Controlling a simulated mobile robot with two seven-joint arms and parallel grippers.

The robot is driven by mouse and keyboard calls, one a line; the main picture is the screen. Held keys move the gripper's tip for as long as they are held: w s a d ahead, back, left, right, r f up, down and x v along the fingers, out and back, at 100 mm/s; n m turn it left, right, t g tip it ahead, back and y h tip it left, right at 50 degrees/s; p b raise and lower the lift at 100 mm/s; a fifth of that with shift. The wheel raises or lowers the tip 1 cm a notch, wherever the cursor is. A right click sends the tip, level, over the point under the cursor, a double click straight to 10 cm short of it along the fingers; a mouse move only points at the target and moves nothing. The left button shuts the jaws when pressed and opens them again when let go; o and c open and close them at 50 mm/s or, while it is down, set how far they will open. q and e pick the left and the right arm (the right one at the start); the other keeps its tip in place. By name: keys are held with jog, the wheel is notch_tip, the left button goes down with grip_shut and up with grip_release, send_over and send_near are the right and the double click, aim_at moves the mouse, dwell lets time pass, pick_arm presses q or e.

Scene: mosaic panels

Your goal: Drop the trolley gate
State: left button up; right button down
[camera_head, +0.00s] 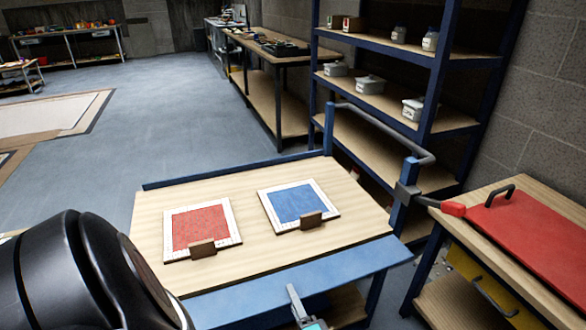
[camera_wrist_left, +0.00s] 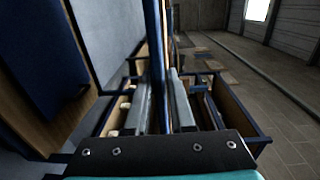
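The trolley (camera_head: 165,215) has a pale wooden top and a blue frame. Its blue gate (camera_head: 345,268) runs along the near edge of the top and sticks out towards me. My left gripper (camera_head: 295,295) is at the gate's near edge, with one finger over the blue face and the other hidden. In the left wrist view, the blue gate (camera_wrist_left: 158,60) shows edge-on between the two fingers (camera_wrist_left: 160,95), which look closed on it. My right gripper is not in view.
A red mosaic panel (camera_head: 200,226) and a blue one (camera_head: 298,203) lie on the trolley top, each with a small brown block at its near edge. A bench with a red board (camera_head: 530,235) stands right. Shelves (camera_head: 375,140) stand behind. Open floor (camera_head: 130,140) lies left.

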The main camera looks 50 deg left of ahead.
pick_arm(q)
jog(key=o, duration=0.3)
jog(key=v, duration=1.5)
jog(key=shift+s+d, duration=0.1)
jog(key=s+d+f+g+h, duration=0.1)
jog(key=s+f+h, duration=0.4)
jog(key=s+f, duration=0.3)
jog(key=s+f+n+g+h, duration=0.1)
jog(key=s+f+g+h, duration=0.1)
jog(key=s+f+h, duration=0.4)
jog(key=s+d+f+g+h, duration=0.1)
jog(key=s+f+g+h, duration=0.1)
jog(key=s+f+h, duration=0.3)
jog(key=shift+s+d+f+n, duration=0.1)
jog(key=shift+s+f, duration=0.65)
jog(key=shift+f, duration=0.6)
jog(key=shift+s+d+f+n, duration=0.15)
jog(key=shift+s+f, duration=0.6)
jog(key=shift+f, duration=0.65)
jog(key=shift+s+d+f+n, duration=0.1)
jog(key=shift+s+f, duration=0.7)
jog(key=shift+f, duration=0.55)
